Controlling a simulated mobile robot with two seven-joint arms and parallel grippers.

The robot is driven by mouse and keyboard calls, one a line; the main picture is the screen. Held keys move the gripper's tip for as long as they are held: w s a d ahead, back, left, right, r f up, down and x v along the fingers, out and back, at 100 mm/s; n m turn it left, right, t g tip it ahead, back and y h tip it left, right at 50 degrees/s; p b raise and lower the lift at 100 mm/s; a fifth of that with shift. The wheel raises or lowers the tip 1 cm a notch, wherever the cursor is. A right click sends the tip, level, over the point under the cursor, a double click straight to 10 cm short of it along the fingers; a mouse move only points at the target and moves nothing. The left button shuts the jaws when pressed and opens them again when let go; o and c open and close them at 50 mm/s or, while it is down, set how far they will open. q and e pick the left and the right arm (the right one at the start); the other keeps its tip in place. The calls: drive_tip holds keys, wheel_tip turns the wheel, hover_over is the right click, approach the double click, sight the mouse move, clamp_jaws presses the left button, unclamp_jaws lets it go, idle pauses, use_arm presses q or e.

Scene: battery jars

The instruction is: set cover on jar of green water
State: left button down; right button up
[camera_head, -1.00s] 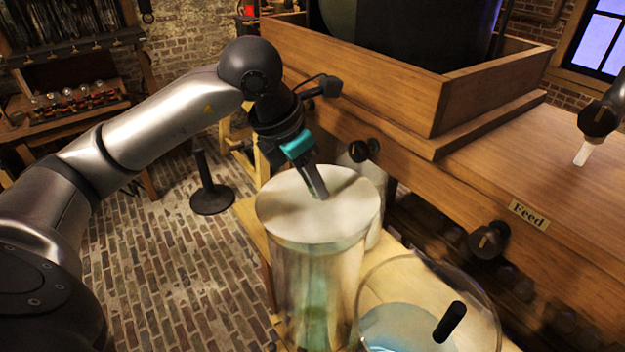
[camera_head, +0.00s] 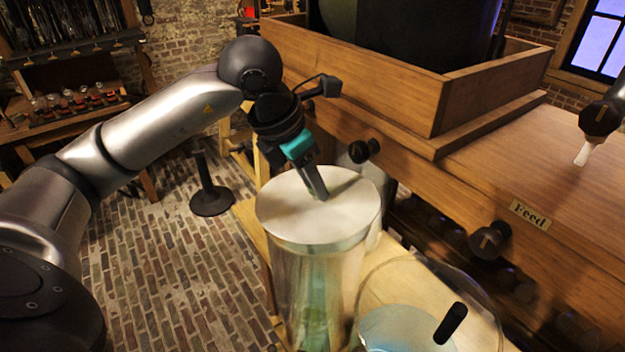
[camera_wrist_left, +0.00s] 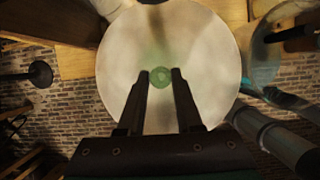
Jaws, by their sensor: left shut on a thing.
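The cover (camera_head: 318,212) is a pale, round disc lying level at the top of a tall clear jar (camera_head: 315,290) with green water low in it. I cannot tell whether the cover touches the rim all round. My left gripper (camera_head: 322,195) comes down onto the middle of the cover. In the left wrist view, the cover (camera_wrist_left: 205,55) fills the centre, and my left gripper (camera_wrist_left: 160,75) has its two fingers around a small round greenish knob (camera_wrist_left: 160,77) at the cover's middle. The jar is hidden under the cover there.
An open glass jar with blue water (camera_head: 400,328) stands close on the right, with a black rod-like piece (camera_head: 450,323) at it. A wooden cabinet with a "Feed" label (camera_head: 530,214) and dark knobs (camera_head: 490,239) rises behind.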

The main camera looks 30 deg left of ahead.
use_arm(q)
drive_tip(key=shift+f+b, duration=0.75)
drive_tip(key=c, duration=0.9)
unclamp_jaws()
drive_tip(key=shift+o, duration=0.2)
drive_tip(key=p+v, duration=0.4)
drive_tip(key=v, duration=0.7)
drive_tip(key=shift+p, duration=0.4)
drive_tip(key=shift+s+f, duration=0.1)
